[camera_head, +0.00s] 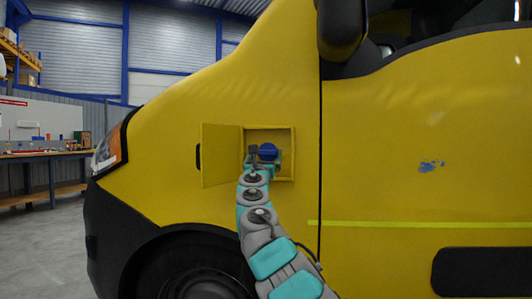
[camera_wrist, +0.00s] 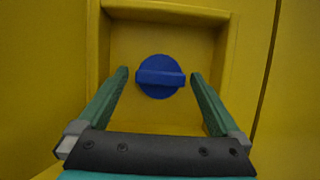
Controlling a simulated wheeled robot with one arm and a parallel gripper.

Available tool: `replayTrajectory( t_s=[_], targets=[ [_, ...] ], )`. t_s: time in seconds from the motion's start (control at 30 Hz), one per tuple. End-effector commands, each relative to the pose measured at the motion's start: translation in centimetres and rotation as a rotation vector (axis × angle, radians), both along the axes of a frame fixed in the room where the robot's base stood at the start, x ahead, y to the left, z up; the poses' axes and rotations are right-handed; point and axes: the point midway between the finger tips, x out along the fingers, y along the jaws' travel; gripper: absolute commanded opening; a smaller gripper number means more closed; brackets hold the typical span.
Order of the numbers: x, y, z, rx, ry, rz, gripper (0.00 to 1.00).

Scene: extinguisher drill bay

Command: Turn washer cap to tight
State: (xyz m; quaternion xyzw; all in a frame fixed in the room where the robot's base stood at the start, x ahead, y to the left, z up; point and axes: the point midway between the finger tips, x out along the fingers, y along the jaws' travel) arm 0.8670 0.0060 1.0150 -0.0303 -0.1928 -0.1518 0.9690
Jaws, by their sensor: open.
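The washer cap (camera_wrist: 160,77) is a round blue cap with a raised bar grip across it, set in the back of a square yellow recess in the van's side. The bar lies nearly level in the wrist view. The cap also shows in the head view (camera_head: 267,152), partly behind my gripper. My gripper (camera_wrist: 160,78) is open, with one green finger left of the cap and one right of it. Both fingers appear apart from the cap, with nothing between them touching. I cannot tell exactly how deep the fingertips reach. The gripper also shows at the recess in the head view (camera_head: 264,158).
A yellow flap door (camera_head: 221,156) stands open at the left of the recess. The recess frame (camera_wrist: 168,14) surrounds the cap closely. A side mirror (camera_head: 342,28) hangs above right. A workbench (camera_head: 42,154) stands far left, with open floor before it.

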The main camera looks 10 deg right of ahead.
Motion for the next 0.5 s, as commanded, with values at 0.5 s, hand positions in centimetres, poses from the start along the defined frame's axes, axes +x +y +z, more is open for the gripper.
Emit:
replayTrajectory(
  t_s=[0.5],
  targets=[
    [0.86,-0.35,0.28,0.0,0.0,-0.003,1.0]
  ],
)
